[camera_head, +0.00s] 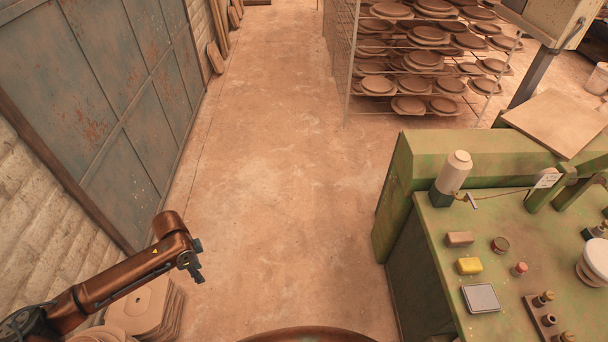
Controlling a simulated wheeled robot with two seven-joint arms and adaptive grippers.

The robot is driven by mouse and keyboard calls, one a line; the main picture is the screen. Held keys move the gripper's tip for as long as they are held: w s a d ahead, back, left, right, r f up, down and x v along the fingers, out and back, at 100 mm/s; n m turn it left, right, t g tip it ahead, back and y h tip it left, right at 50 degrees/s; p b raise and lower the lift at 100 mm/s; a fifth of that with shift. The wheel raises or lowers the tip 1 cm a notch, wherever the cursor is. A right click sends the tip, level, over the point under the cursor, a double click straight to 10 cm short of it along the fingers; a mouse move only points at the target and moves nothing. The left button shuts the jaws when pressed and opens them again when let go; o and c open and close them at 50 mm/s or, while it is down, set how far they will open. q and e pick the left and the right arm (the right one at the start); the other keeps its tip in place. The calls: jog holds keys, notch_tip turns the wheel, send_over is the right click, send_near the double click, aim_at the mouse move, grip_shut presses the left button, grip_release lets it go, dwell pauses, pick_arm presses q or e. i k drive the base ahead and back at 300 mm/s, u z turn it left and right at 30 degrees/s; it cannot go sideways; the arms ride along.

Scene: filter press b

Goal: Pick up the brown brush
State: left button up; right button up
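A small brown block-like thing (460,239) lies on the green bench top at the right; it is the best match for the brown brush, but its bristles cannot be made out. My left gripper (199,263) is at the lower left, over the open floor and far to the left of the bench. It is small and dark, and I cannot tell whether its fingers are apart; nothing shows in it. My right gripper is out of view.
A rack (350,60) stands behind. Stacked boards (150,308) lie lower left. The middle floor is clear.

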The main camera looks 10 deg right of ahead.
aim_at(452, 239)
jog(key=i, duration=1.8)
jog(key=z, duration=3.8)
jog(key=i, duration=0.5)
jog(key=u, duration=0.05)
